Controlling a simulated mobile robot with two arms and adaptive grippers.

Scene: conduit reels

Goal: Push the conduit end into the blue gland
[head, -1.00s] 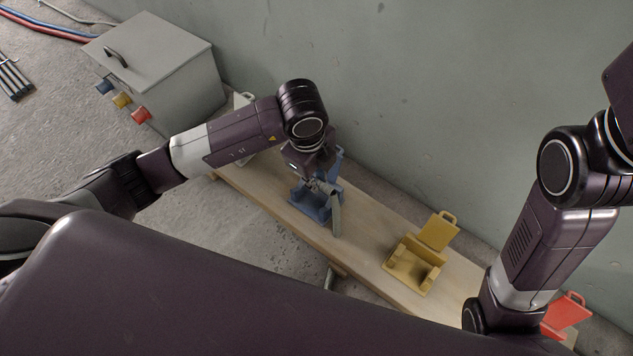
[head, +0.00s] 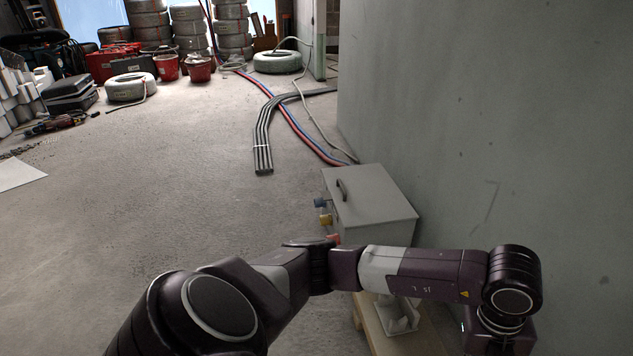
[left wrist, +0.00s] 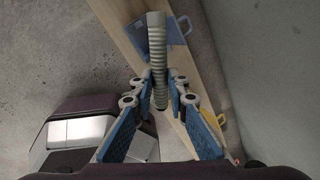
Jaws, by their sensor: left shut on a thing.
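The blue gland (head: 320,203) sticks out of the left side of the grey box (head: 370,205), above a yellow gland (head: 326,220) and a red gland (head: 333,238) that is partly behind my left arm. In the left wrist view my left gripper (left wrist: 160,86) is shut on a grey ribbed conduit (left wrist: 156,38), whose far end points up the picture. A blue holder (left wrist: 143,38) lies behind the conduit on the wooden plank. In the head view the left gripper and the held conduit are out of sight. My right gripper is in no current view.
The box stands by the green wall (head: 480,130). A white holder (head: 400,315) sits on the plank (head: 425,335) near it, below my forearm. Grey pipes (head: 263,140) and red and blue hoses lie on the floor behind. Floor left of the box is clear.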

